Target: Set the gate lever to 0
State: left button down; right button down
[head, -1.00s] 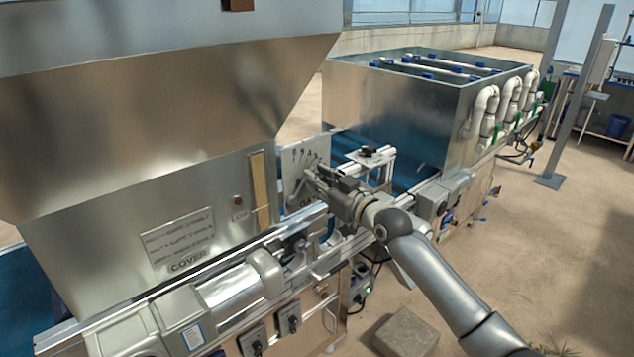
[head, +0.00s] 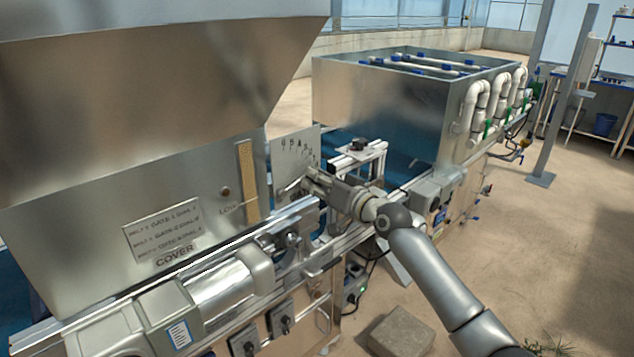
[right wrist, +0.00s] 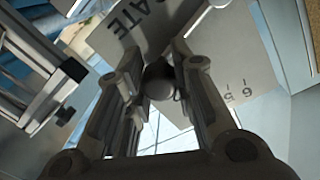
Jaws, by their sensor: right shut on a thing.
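The gate plate (head: 292,150) is an upright metal panel beside the hopper, with an arc of small marks along its top and right; the digits are too small to read in the head view. The lever (head: 289,190) is a grey bar low on the plate, slanting up to the right at a shallow angle. My right gripper (head: 310,180) is shut on its outer end. In the right wrist view, the round lever knob (right wrist: 160,82) sits between the fingers, with "GATE" lettering and the digits 6 and 5 on the plate (right wrist: 205,60). My left gripper is out of view.
The large metal hopper (head: 130,110) stands left of the plate. An aluminium frame with a black knob (head: 357,145) stands close on the right. A rail (head: 235,245) and grey motor housing (head: 225,290) lie below. A big metal box (head: 385,100) stands behind.

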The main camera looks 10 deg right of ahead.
jog(key=shift+f, duration=0.1)
jog(key=c, duration=1.2)
grip_release()
jog(key=shift+o, duration=0.2)
jog(key=v, duration=1.2)
